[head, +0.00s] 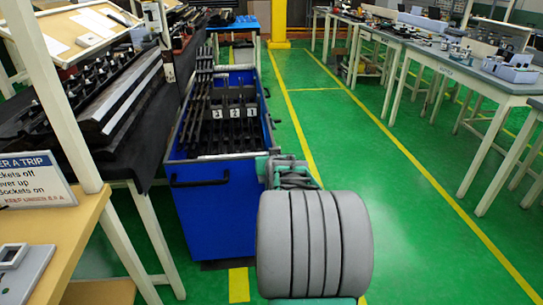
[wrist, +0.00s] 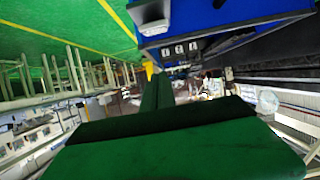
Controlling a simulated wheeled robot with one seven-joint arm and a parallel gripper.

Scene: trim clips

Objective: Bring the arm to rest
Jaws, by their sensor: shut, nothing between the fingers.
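My arm shows in the head view as a fat grey ribbed link in front with teal parts behind it, at the right front corner of the blue cart. My gripper (wrist: 151,18) is at the top edge of the wrist view, shut and empty, over the floor beside the cart. In the head view I cannot make out its fingers. The blue cart (head: 212,215) holds several long dark trim strips (head: 205,110) in slots with number cards 3, 2 and 1; it also shows at the top of the wrist view (wrist: 215,18).
A dark sloped bench (head: 110,95) stands left of the cart. A wooden desk with a sign (head: 30,180) is at the front left. White-legged tables (head: 460,75) line the right. The green aisle (head: 400,185) between is clear. A yellow post (head: 279,20) stands far back.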

